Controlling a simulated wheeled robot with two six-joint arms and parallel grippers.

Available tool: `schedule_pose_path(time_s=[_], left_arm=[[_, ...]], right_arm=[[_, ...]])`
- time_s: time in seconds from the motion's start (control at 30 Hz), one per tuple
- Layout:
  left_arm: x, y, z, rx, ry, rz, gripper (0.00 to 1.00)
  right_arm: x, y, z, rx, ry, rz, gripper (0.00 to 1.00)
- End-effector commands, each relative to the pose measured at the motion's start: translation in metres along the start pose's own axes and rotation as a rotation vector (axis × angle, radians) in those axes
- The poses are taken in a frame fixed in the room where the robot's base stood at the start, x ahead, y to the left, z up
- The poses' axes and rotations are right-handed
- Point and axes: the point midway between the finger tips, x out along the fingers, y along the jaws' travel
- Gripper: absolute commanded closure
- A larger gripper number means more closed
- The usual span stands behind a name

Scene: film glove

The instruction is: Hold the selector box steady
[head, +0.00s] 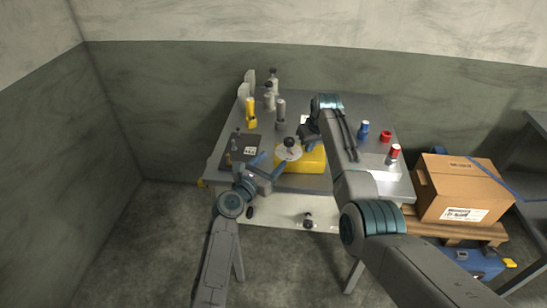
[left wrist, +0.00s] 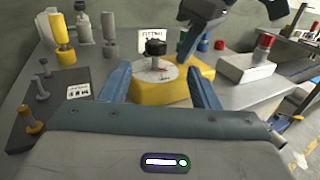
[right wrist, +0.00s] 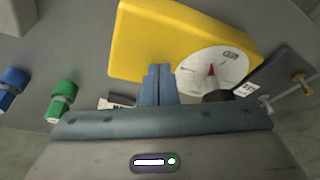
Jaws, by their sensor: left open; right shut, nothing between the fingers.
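The yellow selector box (head: 315,161) stands on the grey workbench, with a white dial (right wrist: 212,73) and a black knob (left wrist: 155,47) on it. My left gripper (head: 270,163) is open at the box's front left. In the left wrist view its blue fingers (left wrist: 158,72) flank part of the box (left wrist: 150,93); I cannot tell whether they touch it. My right gripper (head: 308,138) is shut and empty by the box's back side. In the right wrist view its closed fingers (right wrist: 157,70) overlap the edge of the box (right wrist: 160,35); contact is unclear.
A dark panel with pegs (head: 238,147) lies left of the box. Yellow and grey bottles (head: 250,112) stand behind it. A blue knob (head: 363,131), a red ring (head: 386,136) and a red-topped part (head: 394,152) are at the right. A carton (head: 460,187) stands beside the bench.

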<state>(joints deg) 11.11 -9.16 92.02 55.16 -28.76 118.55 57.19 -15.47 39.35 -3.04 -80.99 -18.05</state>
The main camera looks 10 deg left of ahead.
Motion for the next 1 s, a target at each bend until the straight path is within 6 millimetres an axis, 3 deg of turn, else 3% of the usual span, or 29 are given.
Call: schedule_pose_path(time_s=[0.27,0.57,0.77,1.0], left_arm=[[0.005,0.028,-0.015,0.004,0.034,-0.228,0.45],[-0.002,0.057,-0.007,0.003,0.002,-0.404,0.45],[0.013,0.052,-0.005,-0.002,-0.007,-0.419,0.45],[0.057,0.032,-0.004,-0.001,-0.006,-0.418,0.45]], right_arm=[[0.006,0.0,0.006,0.001,-0.013,-0.002,1.0],[0.006,0.0,0.005,0.001,-0.012,-0.002,1.0],[0.006,0.0,0.005,0.002,-0.012,-0.003,1.0],[0.006,0.0,0.005,0.002,-0.013,-0.003,1.0]])
